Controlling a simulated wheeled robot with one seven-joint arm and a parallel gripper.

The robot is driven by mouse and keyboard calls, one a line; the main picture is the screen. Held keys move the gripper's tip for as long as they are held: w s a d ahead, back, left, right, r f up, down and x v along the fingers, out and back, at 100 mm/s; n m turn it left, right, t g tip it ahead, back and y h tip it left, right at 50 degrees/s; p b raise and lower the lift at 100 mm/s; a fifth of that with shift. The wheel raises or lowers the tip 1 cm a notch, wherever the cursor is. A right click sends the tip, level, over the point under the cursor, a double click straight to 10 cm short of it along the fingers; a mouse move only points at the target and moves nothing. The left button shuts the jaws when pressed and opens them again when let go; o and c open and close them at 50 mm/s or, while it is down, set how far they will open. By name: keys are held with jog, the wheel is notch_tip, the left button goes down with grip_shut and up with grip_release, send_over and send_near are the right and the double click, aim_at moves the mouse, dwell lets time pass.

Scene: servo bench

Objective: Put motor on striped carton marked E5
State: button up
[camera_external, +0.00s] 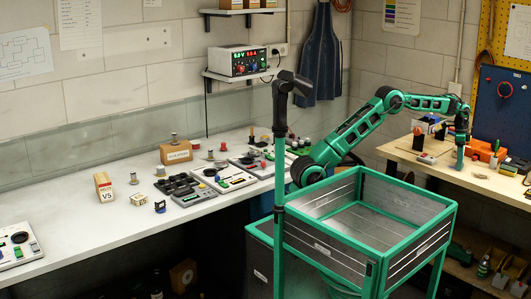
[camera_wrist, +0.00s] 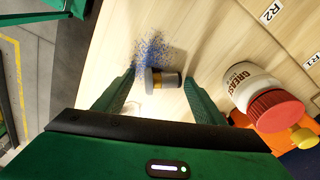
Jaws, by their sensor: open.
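A small cylinder, which looks like the motor (camera_wrist: 165,80), lies on the wooden bench in the wrist view, with a grey end, a gold-brown band and a dark end. My gripper (camera_wrist: 160,84) is open, and the cylinder appears between its green fingertips with gaps on both sides. I cannot tell whether the fingertips are down at its height. In the external view my gripper (camera_external: 461,158) points down over the right bench; the motor is not clear there. No carton clearly reads E5. A tan carton with a red-and-white label that looks like V5 (camera_external: 104,187) stands on the white bench.
A grease jar with a red lid (camera_wrist: 270,103) is close right of my right finger. Blue speckles (camera_wrist: 151,50) mark the wood beside the cylinder. A brown box (camera_external: 176,151) and several parts stand on the white bench (camera_external: 75,235). A green-framed bin (camera_external: 362,215) stands between the benches.

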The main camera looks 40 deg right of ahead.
jog(key=c, duration=1.2)
jog(key=shift+o, duration=0.2)
jog(key=shift+r, duration=0.2)
jog(key=shift+r, duration=0.6)
notch_tip(320, 180, up, 3)
jog(key=shift+w+f, duration=0.1)
jog(key=w+a+r, duration=0.5)
jog(key=w+r, duration=0.1)
jog(key=w, duration=0.4)
jog(key=shift+w+r, duration=0.2)
jog(key=shift+r, duration=0.1)
jog(key=shift+d, duration=0.1)
